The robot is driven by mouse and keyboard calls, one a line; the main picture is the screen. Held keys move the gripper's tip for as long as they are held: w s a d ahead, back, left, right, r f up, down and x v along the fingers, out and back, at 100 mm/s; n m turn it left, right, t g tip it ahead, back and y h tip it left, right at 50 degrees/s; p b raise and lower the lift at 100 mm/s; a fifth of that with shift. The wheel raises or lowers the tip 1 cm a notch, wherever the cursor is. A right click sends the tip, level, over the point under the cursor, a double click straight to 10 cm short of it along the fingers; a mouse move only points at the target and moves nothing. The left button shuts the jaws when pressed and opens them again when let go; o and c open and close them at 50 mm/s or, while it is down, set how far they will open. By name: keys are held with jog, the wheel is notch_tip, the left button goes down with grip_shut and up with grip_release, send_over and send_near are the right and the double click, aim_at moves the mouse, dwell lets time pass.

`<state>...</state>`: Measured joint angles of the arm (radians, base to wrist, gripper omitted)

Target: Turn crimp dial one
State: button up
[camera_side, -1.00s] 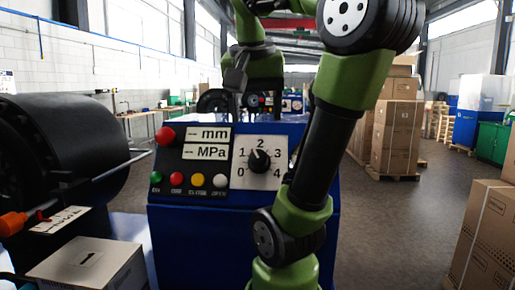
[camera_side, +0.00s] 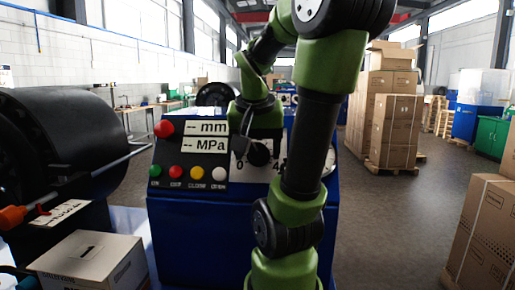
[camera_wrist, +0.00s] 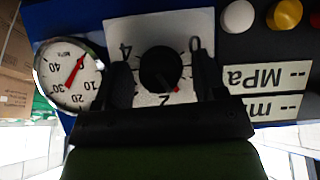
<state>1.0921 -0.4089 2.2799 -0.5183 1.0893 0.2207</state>
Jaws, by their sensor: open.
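The crimp dial is a black round knob (camera_wrist: 160,68) on a white plate (camera_wrist: 147,24) with numbers. In the wrist view the plate is upside down, with 4 at the left, 0 at the right and 2 at the bottom. A red mark on the knob points down and right, near 2 on the side away from 4. My gripper (camera_wrist: 162,80) is open, with one black finger on each side of the knob. I cannot tell whether the fingers touch it. In the side view my wrist covers the plate's upper part; the knob (camera_side: 258,153) shows below it.
A round gauge (camera_wrist: 72,75) sits beside the dial plate. The blue panel also has display labels (camera_side: 205,137), a red button (camera_side: 164,129) and several small buttons.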

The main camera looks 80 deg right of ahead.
jog(key=c, duration=0.7)
jog(key=shift+m+t, duration=0.4)
jog(key=shift+m, duration=0.2)
jog(key=shift+c, duration=0.2)
jog(key=shift+w, duration=0.1)
jog(key=o, duration=0.7)
jog(key=shift+o, duration=0.2)
jog(key=v, duration=1)
